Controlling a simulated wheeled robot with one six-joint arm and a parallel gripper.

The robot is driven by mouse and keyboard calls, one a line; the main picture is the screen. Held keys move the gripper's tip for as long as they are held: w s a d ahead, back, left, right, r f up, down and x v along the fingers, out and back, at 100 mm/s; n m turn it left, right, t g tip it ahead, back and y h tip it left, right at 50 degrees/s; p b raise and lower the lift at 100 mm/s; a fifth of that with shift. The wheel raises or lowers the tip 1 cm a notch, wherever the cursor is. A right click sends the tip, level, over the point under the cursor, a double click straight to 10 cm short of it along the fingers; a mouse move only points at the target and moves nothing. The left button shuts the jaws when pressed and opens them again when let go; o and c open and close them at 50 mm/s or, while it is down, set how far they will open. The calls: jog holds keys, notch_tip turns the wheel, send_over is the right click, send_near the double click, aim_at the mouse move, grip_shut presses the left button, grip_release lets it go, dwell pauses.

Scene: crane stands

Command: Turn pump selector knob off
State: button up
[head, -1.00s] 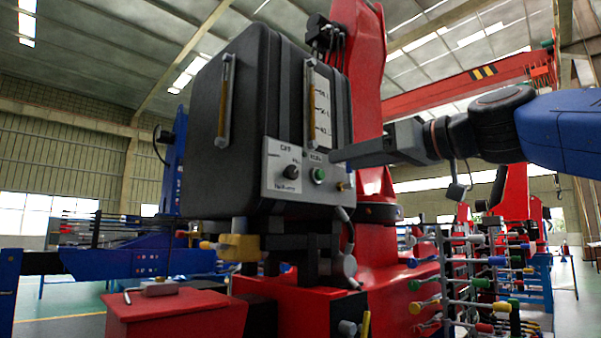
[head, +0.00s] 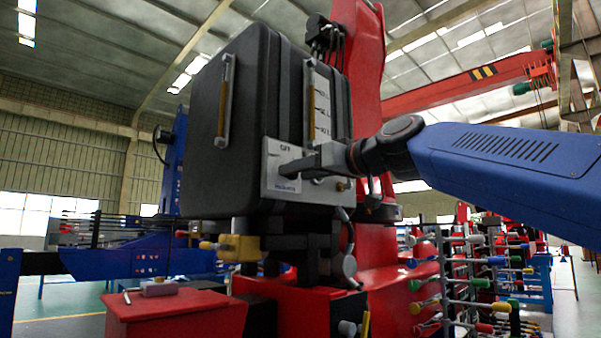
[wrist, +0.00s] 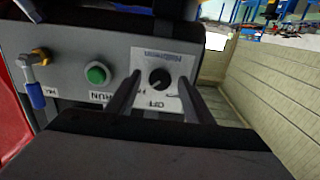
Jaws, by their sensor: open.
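The pump selector knob (wrist: 158,79) is a round black knob on a pale label plate with "OFF" lettering, upside down in the wrist view. My gripper (wrist: 156,88) is open, with one dark finger on each side of the knob in that view. I cannot tell whether the fingers touch it. In the head view my gripper (head: 288,170) reaches across the grey control panel (head: 272,184) from the right and hides the knob and the green button. The green button (wrist: 96,74) shows beside the left finger in the wrist view, above the "RUN" label.
The panel is on a large black tank (head: 245,110) with sight gauges, beside a red crane column (head: 362,60). A brass fitting with a blue-handled valve (wrist: 36,92) is at the panel's left in the wrist view. Rows of coloured levers (head: 470,280) stand at lower right.

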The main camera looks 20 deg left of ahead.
jog(key=shift+a, duration=0.15)
jog(key=c, duration=1)
jog(key=shift+n, duration=0.4)
jog(key=shift+w+n, duration=0.1)
jog(key=shift+n, duration=3.9)
